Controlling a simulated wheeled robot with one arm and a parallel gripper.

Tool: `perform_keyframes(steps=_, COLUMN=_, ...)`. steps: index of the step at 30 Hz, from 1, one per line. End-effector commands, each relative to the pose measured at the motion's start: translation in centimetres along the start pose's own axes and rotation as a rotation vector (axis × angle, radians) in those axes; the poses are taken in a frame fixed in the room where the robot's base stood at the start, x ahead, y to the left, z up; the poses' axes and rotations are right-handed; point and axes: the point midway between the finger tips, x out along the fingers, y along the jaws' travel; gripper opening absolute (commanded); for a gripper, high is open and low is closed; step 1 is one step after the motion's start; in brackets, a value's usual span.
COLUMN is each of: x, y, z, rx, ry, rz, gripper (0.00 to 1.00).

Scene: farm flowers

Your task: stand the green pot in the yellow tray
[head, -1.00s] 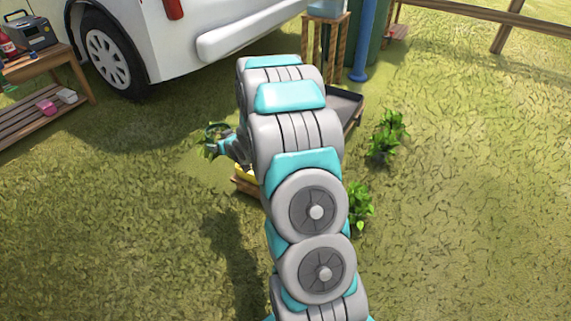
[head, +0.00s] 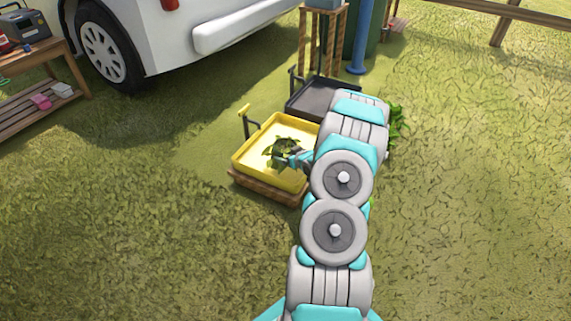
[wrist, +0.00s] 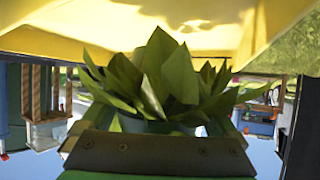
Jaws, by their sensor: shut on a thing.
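The yellow tray (head: 240,158) sits on a low wooden stand left of my arm in the head view. A leafy plant (head: 284,145) shows over the tray's floor, with my gripper (head: 292,158) at its right side. In the wrist view, my gripper (wrist: 160,152) is shut on the green pot (wrist: 72,150), whose edges show beside the dark jaw. The plant's leaves (wrist: 165,80) stick up from it, and the yellow tray (wrist: 200,28) fills the top of the picture. The pot's base is hidden, so I cannot tell whether it touches the tray floor.
A dark grey tray (head: 312,97) stands just behind the yellow one. More leafy plants (head: 398,125) are partly hidden behind my arm at right. A white vehicle (head: 165,50) and a wooden bench (head: 45,85) are at the back left. Open grass lies in front.

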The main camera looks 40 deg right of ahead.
Motion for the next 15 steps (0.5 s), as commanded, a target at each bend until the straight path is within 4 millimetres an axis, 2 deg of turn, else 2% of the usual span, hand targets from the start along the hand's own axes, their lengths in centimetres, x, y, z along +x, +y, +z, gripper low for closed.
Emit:
perform_keyframes(steps=5, x=0.8, y=0.0, z=1.4, rx=-0.001, ry=0.0, rz=0.0, gripper=0.17)
perform_keyframes(steps=12, x=2.3, y=0.0, z=4.2, rx=0.0, ry=-0.003, rz=0.0, gripper=0.17)
perform_keyframes(steps=15, x=2.5, y=0.0, z=4.5, rx=-0.002, ry=-0.001, rz=0.0, gripper=0.17)
